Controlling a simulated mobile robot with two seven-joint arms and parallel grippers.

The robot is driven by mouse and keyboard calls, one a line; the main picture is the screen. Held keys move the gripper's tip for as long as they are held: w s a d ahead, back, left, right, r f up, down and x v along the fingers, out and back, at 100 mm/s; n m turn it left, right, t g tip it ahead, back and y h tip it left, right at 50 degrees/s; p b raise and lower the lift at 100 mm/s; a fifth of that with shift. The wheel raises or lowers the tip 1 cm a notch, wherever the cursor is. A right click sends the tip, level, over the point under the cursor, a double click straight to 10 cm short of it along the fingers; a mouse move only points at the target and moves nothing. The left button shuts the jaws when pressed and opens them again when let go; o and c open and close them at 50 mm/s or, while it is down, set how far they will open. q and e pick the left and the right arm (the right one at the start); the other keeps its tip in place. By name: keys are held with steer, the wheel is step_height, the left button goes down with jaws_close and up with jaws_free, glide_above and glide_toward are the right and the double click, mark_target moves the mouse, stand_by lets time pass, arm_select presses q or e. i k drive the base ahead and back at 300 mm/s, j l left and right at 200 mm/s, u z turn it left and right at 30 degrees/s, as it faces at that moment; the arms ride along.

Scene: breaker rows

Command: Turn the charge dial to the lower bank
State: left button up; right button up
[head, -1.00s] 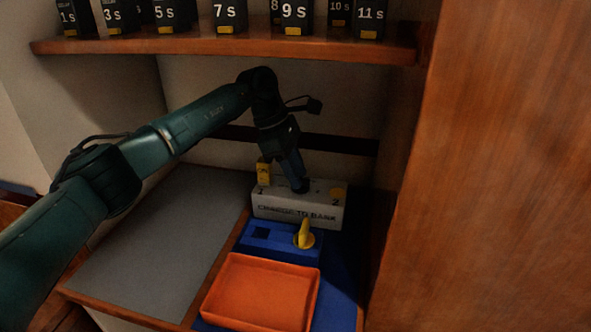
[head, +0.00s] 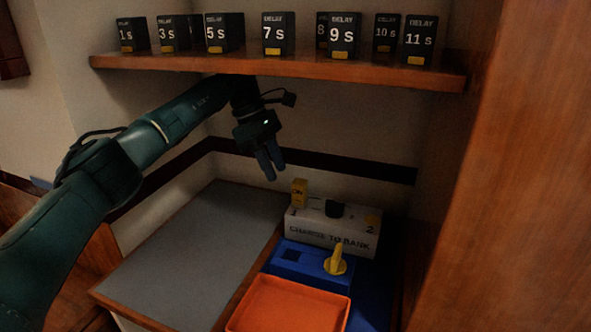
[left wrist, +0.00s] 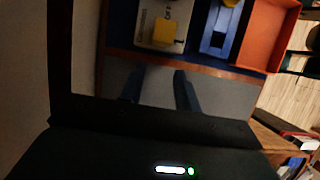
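The charge dial is a dark round knob (head: 335,208) on top of a pale box lettered "CHARGE TO BANK" (head: 330,238). The box has a mark 1 at its left and a mark 2 at its right. I cannot tell which way the knob points. My left gripper (head: 271,177) is above and left of the box, clear of the knob. Its fingers are apart and empty in the left wrist view (left wrist: 158,92). My right gripper is not in view.
A blue block with a yellow lever (head: 336,262) stands in front of the box, with an orange tray (head: 288,308) nearer. A grey mat (head: 190,250) lies clear at the left. Above, a wooden shelf (head: 280,66) holds several black delay blocks. A wooden wall (head: 510,200) closes the right.

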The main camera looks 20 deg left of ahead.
mark_target(334, 209)
steer(key=k, duration=1.5)
